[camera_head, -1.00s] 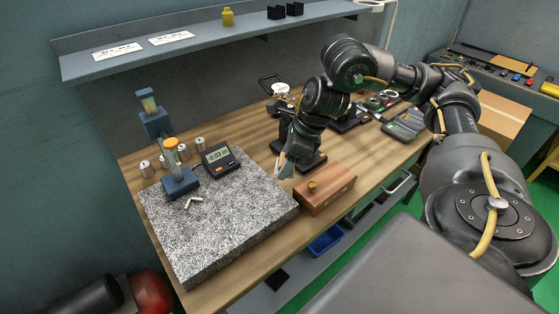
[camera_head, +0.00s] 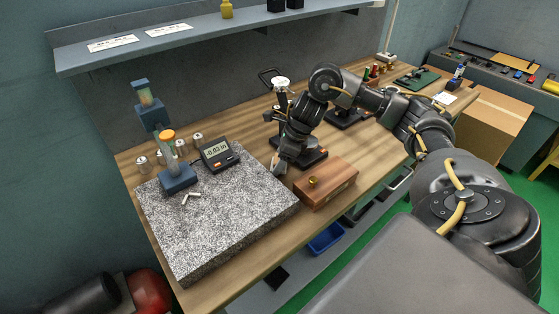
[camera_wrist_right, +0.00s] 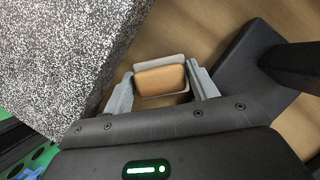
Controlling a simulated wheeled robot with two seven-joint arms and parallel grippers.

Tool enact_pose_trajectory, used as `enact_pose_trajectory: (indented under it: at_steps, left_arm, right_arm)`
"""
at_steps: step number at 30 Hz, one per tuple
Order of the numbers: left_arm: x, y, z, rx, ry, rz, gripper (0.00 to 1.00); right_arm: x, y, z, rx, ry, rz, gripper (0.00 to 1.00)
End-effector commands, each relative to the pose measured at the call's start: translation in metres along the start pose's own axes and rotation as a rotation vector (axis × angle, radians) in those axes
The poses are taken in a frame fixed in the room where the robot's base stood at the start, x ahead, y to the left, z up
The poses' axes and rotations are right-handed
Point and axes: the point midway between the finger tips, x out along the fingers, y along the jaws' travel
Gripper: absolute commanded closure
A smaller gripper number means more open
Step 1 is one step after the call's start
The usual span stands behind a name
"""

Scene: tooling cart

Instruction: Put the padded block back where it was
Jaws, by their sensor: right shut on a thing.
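The padded block (camera_wrist_right: 160,80), a small tan pad with a pale grey backing, sits between the fingers of my right gripper (camera_wrist_right: 162,88) in the wrist view. The gripper is shut on it. In the head view my right gripper (camera_head: 279,166) points down at the right edge of the speckled granite plate (camera_head: 220,228), between the plate and a black stand. The block is mostly hidden there by the gripper. In the wrist view the wooden bench top shows beyond the block; I cannot tell whether the block touches it. My left gripper is not in view.
A wooden box (camera_head: 340,182) with a brass knob stands close in front of the gripper. A black-based stand (camera_head: 312,155) is just behind it. On the plate are a blue gauge stand (camera_head: 178,180) and a digital readout (camera_head: 217,155). Several metal cylinders stand behind.

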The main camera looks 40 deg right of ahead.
Motion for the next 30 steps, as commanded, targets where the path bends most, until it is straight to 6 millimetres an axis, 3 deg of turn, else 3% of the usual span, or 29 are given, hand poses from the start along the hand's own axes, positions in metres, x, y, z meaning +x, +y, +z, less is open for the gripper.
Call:
enact_pose_trajectory:
  at_steps: [14, 15, 19, 30]
  left_arm:
    - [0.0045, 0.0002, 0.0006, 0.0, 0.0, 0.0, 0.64]
    - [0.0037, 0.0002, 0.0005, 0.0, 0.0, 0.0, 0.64]
    - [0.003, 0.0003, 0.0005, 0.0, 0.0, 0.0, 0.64]
    - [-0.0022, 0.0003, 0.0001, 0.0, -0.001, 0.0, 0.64]
  right_arm:
    - [0.0091, -0.0002, -0.0038, 0.0, -0.001, -0.001, 0.66]
    - [0.0084, -0.0002, -0.0036, 0.0, -0.001, -0.001, 0.39]
    - [0.0079, -0.0001, -0.0034, 0.0, 0.0, -0.001, 0.22]
    - [0.0026, -0.0002, -0.0012, 0.0, -0.001, -0.001, 0.2]
